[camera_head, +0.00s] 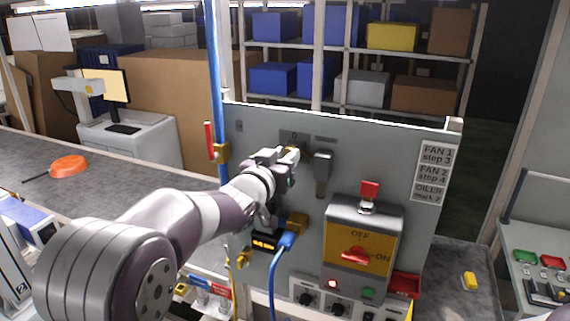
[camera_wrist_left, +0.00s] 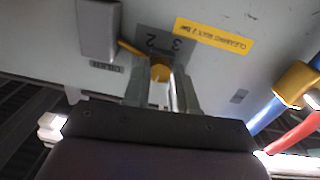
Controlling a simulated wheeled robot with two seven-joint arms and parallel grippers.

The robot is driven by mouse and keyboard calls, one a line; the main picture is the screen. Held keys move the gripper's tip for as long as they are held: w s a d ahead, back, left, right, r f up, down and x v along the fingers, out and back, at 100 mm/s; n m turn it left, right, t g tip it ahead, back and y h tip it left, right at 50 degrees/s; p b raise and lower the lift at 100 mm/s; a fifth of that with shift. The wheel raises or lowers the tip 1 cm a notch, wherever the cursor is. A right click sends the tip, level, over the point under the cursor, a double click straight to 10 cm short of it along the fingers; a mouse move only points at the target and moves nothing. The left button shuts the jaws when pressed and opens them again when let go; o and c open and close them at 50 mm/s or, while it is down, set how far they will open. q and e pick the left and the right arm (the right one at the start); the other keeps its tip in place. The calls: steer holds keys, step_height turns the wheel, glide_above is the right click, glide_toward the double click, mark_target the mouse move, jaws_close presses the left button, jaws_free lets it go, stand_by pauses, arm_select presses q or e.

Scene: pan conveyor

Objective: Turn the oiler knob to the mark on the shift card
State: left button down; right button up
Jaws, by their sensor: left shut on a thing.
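The grey panel (camera_head: 300,220) carries the shift card (camera_head: 432,173), which reads FAN 1 step 3, FAN 2 step 4, OILER mark 2. My left gripper (camera_head: 290,156) is at the panel's upper part, shut on the oiler knob, which the arm mostly hides in the head view. In the left wrist view the yellow knob (camera_wrist_left: 160,71) sits between the two fingers. A thin yellow pointer (camera_wrist_left: 130,47) extends up and left from it. The dark scale plate (camera_wrist_left: 165,42) behind shows the figures 2 and 3, upside down. My right gripper is not in view.
A switch box (camera_head: 364,245) with a red OFF/ON handle stands right of my arm. A grey block (camera_head: 322,170) is mounted just right of the gripper. A blue pipe (camera_head: 217,90) with a red-handled valve (camera_head: 209,140) is left. A blue hose (camera_head: 273,270) hangs below.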

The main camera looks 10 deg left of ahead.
arm_select(q)
steer(key=shift+d+f+m+y+b, duration=0.1)
steer(key=shift+m+y+b, duration=0.3)
steer(key=shift+m+b, duration=4.4)
steer(key=shift+m+y+b, duration=0.4)
steer(key=shift+m+b, duration=1.35)
steer(key=shift+m, duration=5.95)
steer(key=c, duration=0.9)
jaws_free()
steer(key=shift+s, duration=0.1)
